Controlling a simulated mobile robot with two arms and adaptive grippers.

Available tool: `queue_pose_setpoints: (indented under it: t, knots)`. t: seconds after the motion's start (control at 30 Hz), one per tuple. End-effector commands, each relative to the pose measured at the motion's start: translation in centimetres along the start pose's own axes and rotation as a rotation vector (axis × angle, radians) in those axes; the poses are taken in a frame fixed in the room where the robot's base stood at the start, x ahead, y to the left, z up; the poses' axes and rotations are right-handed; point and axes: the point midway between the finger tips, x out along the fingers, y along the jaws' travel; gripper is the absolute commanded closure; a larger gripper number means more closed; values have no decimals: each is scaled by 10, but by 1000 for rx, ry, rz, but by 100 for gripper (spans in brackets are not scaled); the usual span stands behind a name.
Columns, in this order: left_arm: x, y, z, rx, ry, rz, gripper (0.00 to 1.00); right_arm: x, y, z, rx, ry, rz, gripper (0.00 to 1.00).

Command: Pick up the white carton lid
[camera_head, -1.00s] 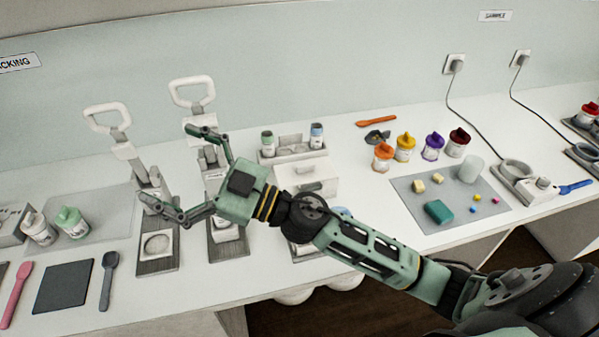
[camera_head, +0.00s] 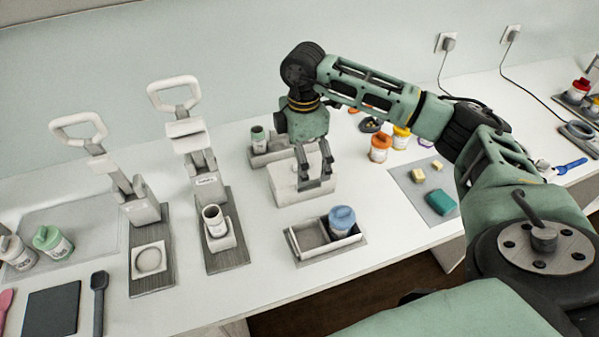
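The white carton (camera_head: 285,192) stands in the middle of the bench, with its white lid (camera_head: 283,172) on top. My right gripper (camera_head: 315,183) points straight down over the lid. Its two dark fingers are drawn in to a narrow gap at the lid's raised handle, which they mostly hide. They look shut on it. The lid shows no clear lift off the carton. My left gripper is not in view.
A divided tray (camera_head: 300,255) with a blue-capped jar (camera_head: 342,219) stands in front of the carton. A lever press (camera_head: 215,190) stands to the left. Orange (camera_head: 380,148) and yellow jars are to the right.

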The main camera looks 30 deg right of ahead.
Motion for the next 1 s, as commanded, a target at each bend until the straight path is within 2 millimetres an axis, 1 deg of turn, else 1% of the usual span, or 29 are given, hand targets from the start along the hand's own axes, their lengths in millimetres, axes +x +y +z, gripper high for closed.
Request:
queue_pose_setpoints:
  t: [0.27,0.4,0.53,0.63,0.83,1.0]
  knots:
    - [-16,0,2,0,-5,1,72,29,2,1,0,0,-5,0]
    - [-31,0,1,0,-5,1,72,50,6,2,-2,0,-6,0]
    - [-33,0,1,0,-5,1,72,67,6,1,-4,3,-4,0]
    - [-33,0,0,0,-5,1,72,73,7,2,-4,2,-3,0]
    - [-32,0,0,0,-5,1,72,74,7,1,-4,3,-2,1]
    - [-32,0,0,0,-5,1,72,73,7,1,-4,4,-2,16]
